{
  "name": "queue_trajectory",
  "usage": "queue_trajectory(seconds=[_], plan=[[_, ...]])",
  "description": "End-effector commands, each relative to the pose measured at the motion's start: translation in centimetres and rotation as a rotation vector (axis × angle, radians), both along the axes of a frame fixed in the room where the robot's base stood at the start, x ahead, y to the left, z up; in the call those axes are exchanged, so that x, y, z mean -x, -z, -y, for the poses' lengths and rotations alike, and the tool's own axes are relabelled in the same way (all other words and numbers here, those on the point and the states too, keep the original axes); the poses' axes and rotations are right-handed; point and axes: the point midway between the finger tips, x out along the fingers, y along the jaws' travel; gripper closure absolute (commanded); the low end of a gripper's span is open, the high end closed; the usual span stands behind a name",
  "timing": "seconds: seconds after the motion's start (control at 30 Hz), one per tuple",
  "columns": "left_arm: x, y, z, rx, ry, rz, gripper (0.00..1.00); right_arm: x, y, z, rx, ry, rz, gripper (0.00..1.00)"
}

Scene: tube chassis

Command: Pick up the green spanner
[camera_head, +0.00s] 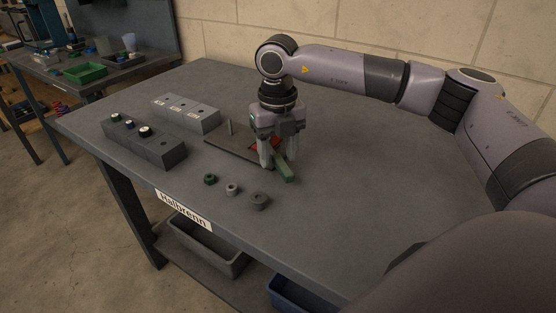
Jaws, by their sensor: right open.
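The green spanner (285,172) lies on the grey workbench, with its near end showing beside and below my right gripper. Its far part is hidden behind the gripper. My right gripper (278,162) points down over the spanner with its fingers apart, one finger on each side of it as far as I can see. I cannot tell whether the fingers touch the spanner. My left gripper is not in view.
A dark plate (232,151) with an upright pin and a red part lies just behind the gripper. A dark block (160,152) and a light grey block (205,118) stand at left. Green (210,179), light (232,189) and grey (260,200) round parts lie in front. The bench's right side is clear.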

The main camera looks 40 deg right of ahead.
Motion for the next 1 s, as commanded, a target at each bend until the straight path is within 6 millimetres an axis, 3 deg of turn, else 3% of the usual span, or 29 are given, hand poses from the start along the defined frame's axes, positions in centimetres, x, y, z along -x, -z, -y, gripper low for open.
queue_trajectory(seconds=[0.07,0.13,0.23,0.27,0.73,0.87,1.0], plan=[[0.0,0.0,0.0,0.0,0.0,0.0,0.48,0.0,0.0,0.0,0.0,0.0,0.0,0.49],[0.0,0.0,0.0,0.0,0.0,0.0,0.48,0.0,0.0,0.0,0.0,0.0,0.0,0.65],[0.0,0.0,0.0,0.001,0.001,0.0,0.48,0.0,0.0,0.0,0.0,0.0,0.0,0.98],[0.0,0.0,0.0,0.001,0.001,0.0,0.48,0.0,0.0,0.0,0.0,0.0,0.0,1.0],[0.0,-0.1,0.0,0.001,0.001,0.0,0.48,-0.1,-0.9,0.0,0.0,0.0,0.004,1.0],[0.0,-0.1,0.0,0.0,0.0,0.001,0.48,-0.1,-2.4,0.0,0.0,0.0,0.005,1.0],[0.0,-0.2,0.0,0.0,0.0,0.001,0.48,-0.1,-5.5,0.0,-0.002,0.0,0.006,1.0]])
